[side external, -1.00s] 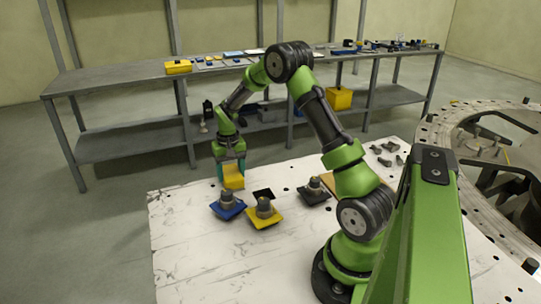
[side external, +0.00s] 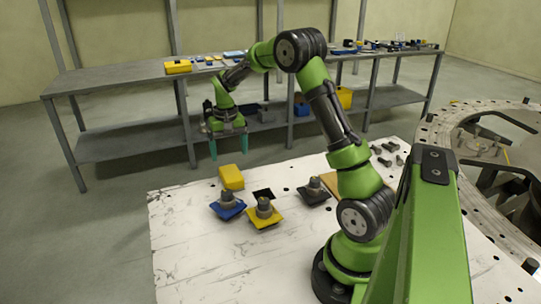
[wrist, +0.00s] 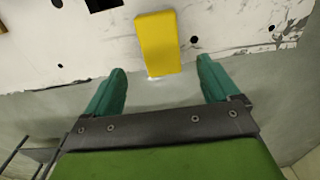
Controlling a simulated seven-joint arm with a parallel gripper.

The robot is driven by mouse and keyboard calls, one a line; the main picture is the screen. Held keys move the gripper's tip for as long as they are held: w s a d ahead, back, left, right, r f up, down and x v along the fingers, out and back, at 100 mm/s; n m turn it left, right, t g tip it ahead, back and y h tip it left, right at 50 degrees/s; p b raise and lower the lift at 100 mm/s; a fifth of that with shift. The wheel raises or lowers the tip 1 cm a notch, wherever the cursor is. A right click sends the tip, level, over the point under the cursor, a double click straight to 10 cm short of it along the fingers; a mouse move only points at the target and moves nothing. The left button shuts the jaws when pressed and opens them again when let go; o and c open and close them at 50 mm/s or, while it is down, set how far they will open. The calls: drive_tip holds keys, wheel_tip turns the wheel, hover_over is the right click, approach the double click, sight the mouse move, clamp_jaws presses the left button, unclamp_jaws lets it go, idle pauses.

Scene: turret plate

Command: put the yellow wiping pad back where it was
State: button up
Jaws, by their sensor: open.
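The yellow wiping pad (side external: 231,177) lies on the white table near its far left edge, behind the blue-based and yellow-based pieces. It also shows in the wrist view (wrist: 158,43), beyond my fingertips, near the table's edge. My gripper (side external: 227,148) is open and empty, raised above and behind the pad, with its teal fingers pointing down. In the wrist view my two fingers (wrist: 161,78) are spread wide, and the pad is apart from both of them.
A blue-based piece (side external: 227,207), a yellow-based piece (side external: 264,214) and a dark-based piece (side external: 314,191) stand on the white table (side external: 190,260). A small black square (side external: 264,194) lies between them. A grey shelf (side external: 120,78) stands behind, and the round turret plate (side external: 437,135) is at right.

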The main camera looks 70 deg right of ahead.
drive_tip(key=s+a+r+n+t, duration=0.1)
drive_tip(key=s+a+r+t, duration=0.15)
drive_tip(key=a+r, duration=0.5)
drive_tip(key=s+a+r+n+t, duration=0.1)
drive_tip(key=s+a+r+n, duration=0.1)
drive_tip(key=s+a+r, duration=0.4)
drive_tip(key=s+a+n+t+y, duration=0.2)
drive_tip(key=s+a+t, duration=0.1)
drive_tip(key=s+a, duration=0.6)
drive_tip(key=a, duration=0.2)
drive_tip(key=shift+s+a+r+t, duration=0.3)
drive_tip(key=shift+a+r+t, duration=0.05)
drive_tip(key=shift+r, duration=0.05)
